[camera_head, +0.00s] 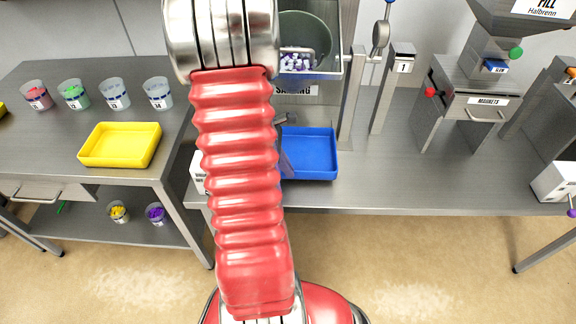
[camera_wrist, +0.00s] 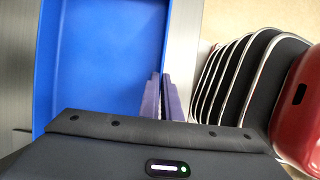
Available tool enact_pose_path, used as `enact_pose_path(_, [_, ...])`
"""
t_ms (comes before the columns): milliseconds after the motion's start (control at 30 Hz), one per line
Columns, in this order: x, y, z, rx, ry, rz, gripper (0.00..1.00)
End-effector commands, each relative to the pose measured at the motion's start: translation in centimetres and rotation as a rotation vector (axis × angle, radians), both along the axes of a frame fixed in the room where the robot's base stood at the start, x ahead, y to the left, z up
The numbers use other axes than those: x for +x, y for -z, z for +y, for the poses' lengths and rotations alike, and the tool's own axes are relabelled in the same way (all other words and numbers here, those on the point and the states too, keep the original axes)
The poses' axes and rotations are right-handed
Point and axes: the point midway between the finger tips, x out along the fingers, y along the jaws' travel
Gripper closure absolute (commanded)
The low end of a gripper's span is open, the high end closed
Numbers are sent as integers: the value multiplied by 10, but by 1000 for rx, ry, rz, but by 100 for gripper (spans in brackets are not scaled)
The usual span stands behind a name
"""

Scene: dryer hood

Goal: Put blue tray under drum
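The blue tray (camera_head: 312,155) lies on the grey bench, partly hidden by my red arm in the head view. It fills the upper left of the wrist view (camera_wrist: 105,55). My gripper (camera_wrist: 161,97) has its two dark fingers close together at the tray's right wall in the wrist view. One finger is on each side of the rim, and they look shut on it. In the head view the arm hides most of the gripper. The drum (camera_head: 312,32) is at the top centre, behind the tray, with white and purple pieces at its lower opening.
A yellow tray (camera_head: 120,145) and several labelled cups stand on the left table. A magnets drawer unit (camera_head: 470,105) is further right.

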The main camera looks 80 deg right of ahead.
Motion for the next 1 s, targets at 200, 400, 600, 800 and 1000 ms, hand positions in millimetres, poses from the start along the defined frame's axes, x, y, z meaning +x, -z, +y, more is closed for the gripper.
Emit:
enact_pose_path(200, [5,-1,-25,-2,0,0,100])
enact_pose_path(400, [5,-1,-26,-1,1,0,100])
enact_pose_path(600, [6,0,-29,0,1,0,100])
enact_pose_path(800, [6,19,-33,4,1,2,100])
enact_pose_path(1000, [6,35,-34,0,1,1,100])
